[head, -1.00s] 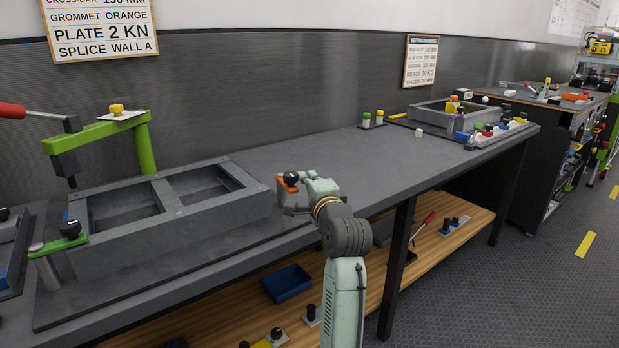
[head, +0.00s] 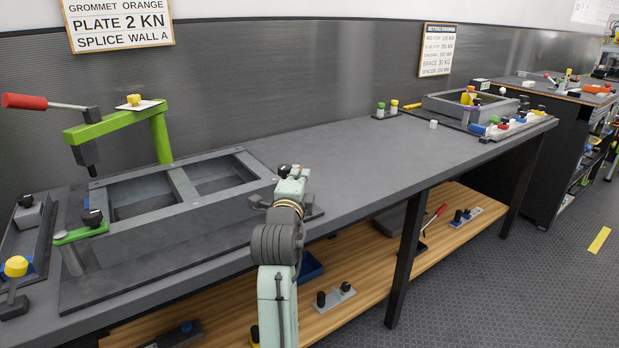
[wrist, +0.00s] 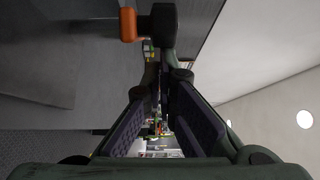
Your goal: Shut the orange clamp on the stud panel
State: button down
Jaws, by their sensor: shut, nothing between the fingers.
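The grey stud panel (head: 225,209), a frame with two openings, lies on the left part of the bench. In the wrist view the orange clamp part (wrist: 128,25) shows at the top beside a black knob (wrist: 162,25), just beyond my fingertips. In the head view my gripper (head: 286,180) is at the panel's right end and hides most of this clamp; I cannot make out its orange there. My fingers (wrist: 161,82) are shut and empty in the wrist view. I cannot tell whether they touch the knob.
A tall green clamp (head: 160,138) with a red handle (head: 24,102) stands over the panel. A low green clamp (head: 80,234) sits at its near left corner.

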aim_at(279, 175)
jog(key=a+m+g+h+b, duration=0.1)
jog(key=h+b, duration=0.1)
jog(key=a+m+h+b, duration=0.2)
jog(key=h+b, duration=0.1)
jog(key=a+m+g+h+b, duration=0.1)
jog(key=m+h+b, duration=0.1)
jog(key=shift+w+a+f+g, duration=0.1)
jog(key=shift+a+f+g, duration=0.05)
jog(key=shift+f+g, duration=0.2)
jog(key=b, duration=0.1)
jog(key=a+b, duration=0.1)
jog(key=shift+w+a+r+b, duration=0.15)
jog(key=shift+w+r+b, duration=0.05)
jog(key=shift+w+b, duration=0.1)
jog(key=shift+a+r, duration=0.15)
jog(key=shift+a, duration=0.05)
